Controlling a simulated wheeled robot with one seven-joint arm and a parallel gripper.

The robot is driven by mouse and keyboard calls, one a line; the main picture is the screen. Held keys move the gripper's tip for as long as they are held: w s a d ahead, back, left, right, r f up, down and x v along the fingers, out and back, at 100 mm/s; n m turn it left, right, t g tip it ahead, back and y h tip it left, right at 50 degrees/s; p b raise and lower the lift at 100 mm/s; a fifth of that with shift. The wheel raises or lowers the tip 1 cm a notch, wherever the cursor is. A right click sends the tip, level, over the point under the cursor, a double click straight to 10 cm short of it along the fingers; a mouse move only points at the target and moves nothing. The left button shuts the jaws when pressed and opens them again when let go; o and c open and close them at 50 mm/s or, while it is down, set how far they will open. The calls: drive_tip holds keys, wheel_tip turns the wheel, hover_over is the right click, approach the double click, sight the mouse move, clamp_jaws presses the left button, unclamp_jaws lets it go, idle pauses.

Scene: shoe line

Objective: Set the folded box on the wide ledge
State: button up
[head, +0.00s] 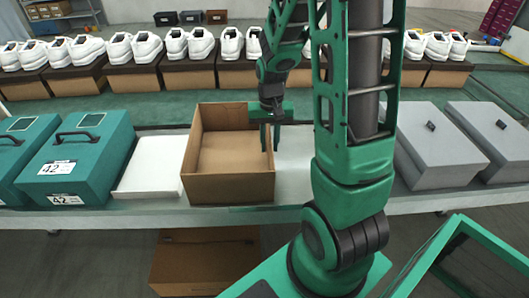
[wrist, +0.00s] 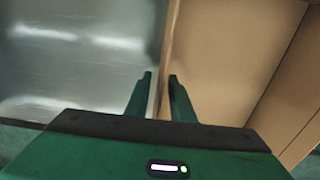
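The folded box is an open brown cardboard box (head: 229,189), upright and empty, with its base seemingly on the long pale grey ledge (head: 150,212) in the head view. My gripper (head: 270,138) points down at the box's right wall, with one finger on each side of it. In the wrist view, the fingers of my gripper (wrist: 160,78) stand apart with the thin wall edge of the box (wrist: 225,60) between them. A gap shows between the left finger and the wall. The box floor is partly visible; the wall's outer side is mostly hidden.
A white tray or lid (head: 148,168) lies left of the box, beside teal boxes (head: 80,165). Grey boxes (head: 438,145) stand at the right. White shoes (head: 130,47) on brown boxes line the back. Another brown box (head: 200,262) is below the ledge.

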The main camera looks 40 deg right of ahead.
wheel_tip(320, 180, up, 8)
drive_tip(key=shift+f, duration=0.1)
idle(0.6)
